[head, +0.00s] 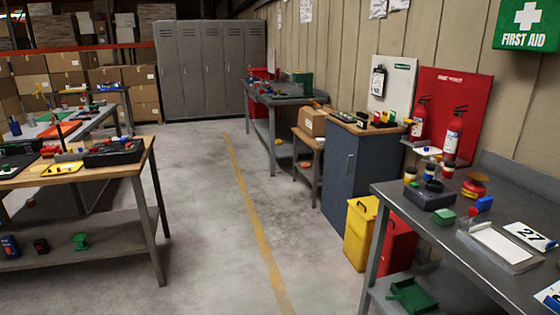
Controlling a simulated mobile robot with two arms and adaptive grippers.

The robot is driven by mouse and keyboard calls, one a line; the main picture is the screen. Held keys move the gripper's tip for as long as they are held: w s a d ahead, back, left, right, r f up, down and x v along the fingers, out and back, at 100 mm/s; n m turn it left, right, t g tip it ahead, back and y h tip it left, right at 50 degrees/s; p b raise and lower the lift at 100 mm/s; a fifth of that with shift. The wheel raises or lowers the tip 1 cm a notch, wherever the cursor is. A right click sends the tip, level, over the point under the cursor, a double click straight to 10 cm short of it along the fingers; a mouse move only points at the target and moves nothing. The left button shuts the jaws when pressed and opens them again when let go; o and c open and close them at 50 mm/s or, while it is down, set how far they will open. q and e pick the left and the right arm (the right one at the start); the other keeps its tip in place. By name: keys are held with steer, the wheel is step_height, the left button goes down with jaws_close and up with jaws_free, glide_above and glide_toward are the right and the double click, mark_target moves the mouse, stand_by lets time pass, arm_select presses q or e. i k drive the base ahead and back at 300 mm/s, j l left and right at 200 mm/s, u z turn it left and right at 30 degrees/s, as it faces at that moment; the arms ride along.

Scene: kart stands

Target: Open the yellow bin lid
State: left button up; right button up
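The yellow bin (357,238) stands on the floor in the head view, right of centre. It is beside the blue-grey cabinet and left of a red bin (398,243). Its yellow lid (364,208) is on top and looks shut, though the bin is small in the picture. The grey metal table on the right stands close in front of the bins and hides part of the red one. Neither of my grippers is in view.
A grey metal table (408,196) with jars and a tray fills the right. A wooden workbench (100,172) stands at the left. A blue-grey cabinet (343,165) is behind the bins. The floor (215,240) between them is clear, with a yellow line.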

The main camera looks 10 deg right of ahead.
mark_target(374, 204)
steer(key=i+z, duration=0.15)
steer(key=i, duration=2.2)
